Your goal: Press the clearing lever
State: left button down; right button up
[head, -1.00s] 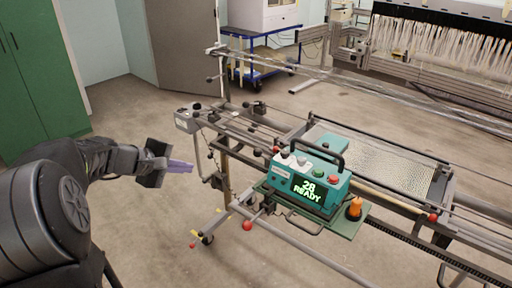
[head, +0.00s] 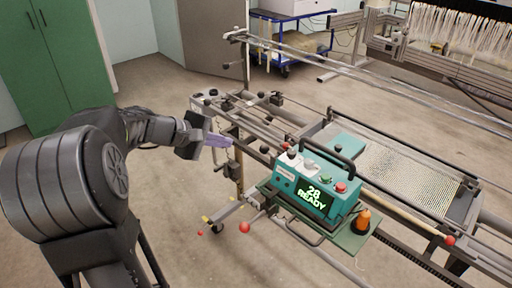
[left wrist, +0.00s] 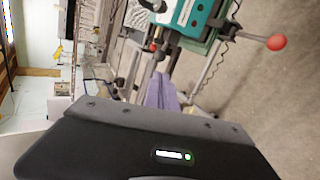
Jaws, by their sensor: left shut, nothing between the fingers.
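My left gripper (head: 222,140) has purple fingers, shut and empty. It is in the air at the left end of the threading machine's frame (head: 262,131), apart from the teal control box (head: 285,180). Its fingers (left wrist: 162,92) point up the left wrist view, towards the machine. No lever is labelled, so I cannot tell which is the clearing lever. A red-knobbed rod (head: 244,228) sticks out below the box; a red ball (left wrist: 277,42) also shows in the left wrist view. A black-knobbed lever (head: 291,153) stands at the box's left end. My right gripper is not in view.
The control box screen (head: 312,197) reads "28 READY". An orange bottle-like object (head: 363,219) stands on the green shelf (head: 352,240) beside it. Rails and a perforated bed extend right. A green cabinet (head: 65,60) stands behind left; the floor between is clear.

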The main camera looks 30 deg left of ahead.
aim_at(261, 149)
pick_arm(q)
jog(key=x, duration=1.2)
jog(key=shift+w+d+b, duration=0.1)
jog(key=shift+w+b, duration=0.1)
jog(key=shift+b, duration=0.2)
jog(key=shift+w+f, duration=0.4)
jog(key=shift+f, duration=0.1)
